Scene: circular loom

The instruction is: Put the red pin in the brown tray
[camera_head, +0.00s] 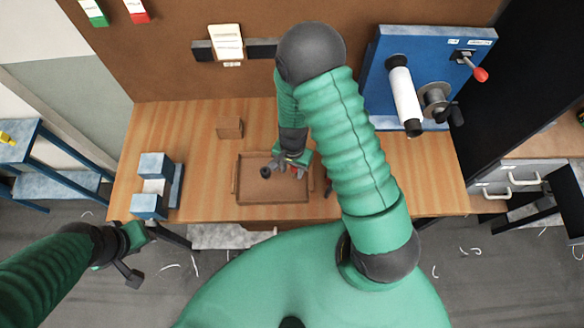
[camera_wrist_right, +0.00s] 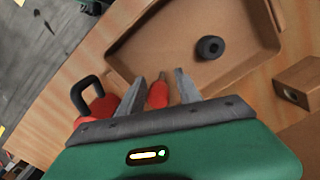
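The brown tray (camera_head: 243,196) lies on the wooden table. It also shows in the right wrist view (camera_wrist_right: 225,68) with a black ring in it. My right gripper (camera_head: 281,167) is low over the tray's far right part in the head view. In the right wrist view its fingers (camera_wrist_right: 157,86) stand apart. The red pin (camera_wrist_right: 157,94) shows between them, with small gaps on both sides, near the tray's edge. Its lower end is hidden by the gripper body. My left gripper (camera_head: 130,262) hangs off the table's front left; its opening is unclear.
A red body with a black handle (camera_wrist_right: 90,100) stands beside the tray. A brown block (camera_head: 229,127) with a hole sits behind the tray. A blue and white fixture (camera_head: 155,185) stands at left, a blue panel (camera_head: 440,60) with roller at right.

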